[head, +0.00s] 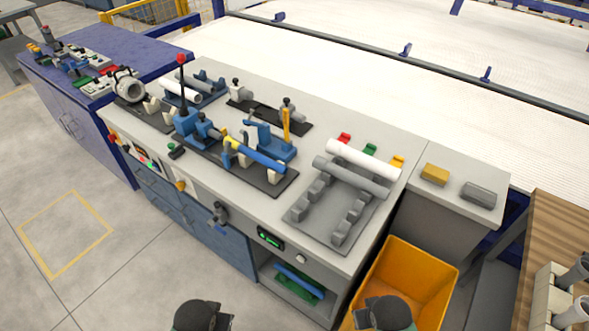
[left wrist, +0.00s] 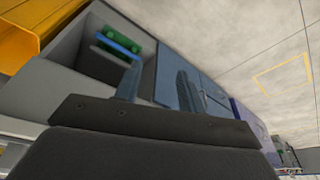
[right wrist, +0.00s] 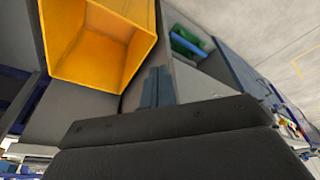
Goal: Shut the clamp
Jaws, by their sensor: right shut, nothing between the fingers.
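A blue clamp (head: 272,146) with an upright orange handle (head: 286,124) stands on a dark base plate on the workbench. A blue pipe (head: 258,158) with a yellow part at its left end lies in front of the clamp, on supports. I cannot tell whether the clamp touches the pipe. My left gripper (left wrist: 158,88) is open and empty, its fingers apart in the left wrist view. My right gripper (right wrist: 157,86) is shut and empty, its fingers together in the right wrist view. Both are away from the clamp, in front of the bench; their fingertips are unclear in the head view.
A blue device with a red-knobbed lever (head: 181,60) stands left of the clamp. A grey rack (head: 318,220) holding a white pipe (head: 363,159) and a grey pipe (head: 350,177) lies to the right. A yellow bin (head: 440,262) stands before the bench at right.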

